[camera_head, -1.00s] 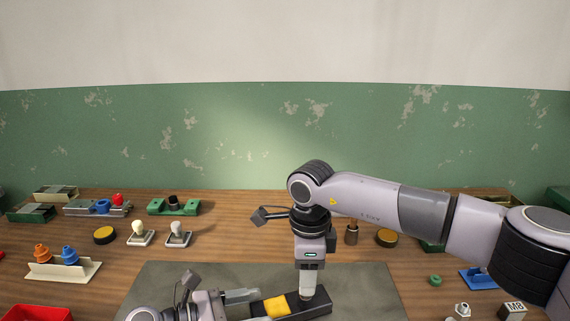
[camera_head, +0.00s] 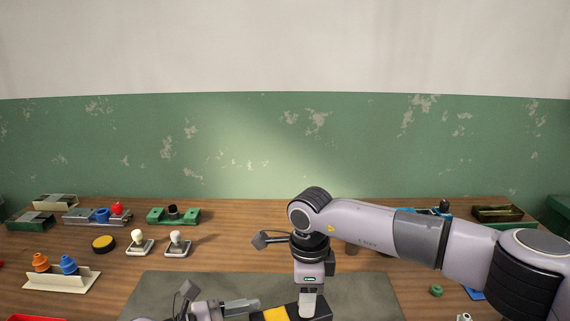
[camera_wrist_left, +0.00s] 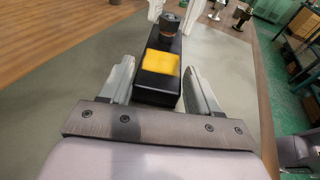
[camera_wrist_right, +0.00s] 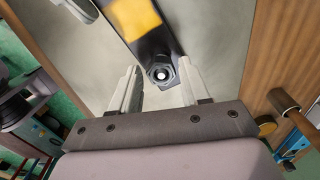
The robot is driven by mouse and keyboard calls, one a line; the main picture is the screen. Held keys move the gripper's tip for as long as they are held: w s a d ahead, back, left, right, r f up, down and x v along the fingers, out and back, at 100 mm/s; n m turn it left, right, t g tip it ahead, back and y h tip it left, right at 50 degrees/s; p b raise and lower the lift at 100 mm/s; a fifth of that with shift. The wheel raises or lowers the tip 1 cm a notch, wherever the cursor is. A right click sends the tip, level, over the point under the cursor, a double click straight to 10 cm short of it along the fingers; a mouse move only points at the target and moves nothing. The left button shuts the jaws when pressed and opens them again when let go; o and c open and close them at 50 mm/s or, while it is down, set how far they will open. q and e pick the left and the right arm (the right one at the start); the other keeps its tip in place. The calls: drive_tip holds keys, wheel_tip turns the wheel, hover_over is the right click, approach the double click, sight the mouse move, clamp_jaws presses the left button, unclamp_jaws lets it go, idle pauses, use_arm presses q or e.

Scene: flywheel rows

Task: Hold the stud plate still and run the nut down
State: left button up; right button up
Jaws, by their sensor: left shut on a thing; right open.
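The stud plate is a long black block with a yellow patch (camera_head: 276,314), low in the head view. My left gripper (camera_wrist_left: 158,82) is shut on it, one finger along each side, in the left wrist view. A dark hex nut (camera_wrist_right: 160,74) sits around a bright-tipped stud at the plate's end in the right wrist view. The same stud end (camera_wrist_left: 168,28) stands upright in the left wrist view. My right gripper (camera_wrist_right: 160,92) is open and points down, its fingers on either side of the nut, with gaps visible. In the head view its fingers hide the nut.
A grey mat (camera_head: 170,290) lies under the plate. At the left are a cream rack with orange and blue pieces (camera_head: 62,280), two white-knobbed stamps, a yellow-topped disc (camera_head: 103,243) and a green bracket (camera_head: 173,216). A green ring (camera_head: 436,291) lies right of the mat.

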drive_tip(key=c, duration=0.7)
drive_tip(key=m, duration=0.5)
drive_tip(key=shift+c, duration=0.2)
drive_tip(key=shift+m, duration=0.4)
drive_tip(key=m, duration=0.4)
drive_tip(key=shift+s+f+m, duration=0.1)
drive_tip(key=shift+m, duration=2.5)
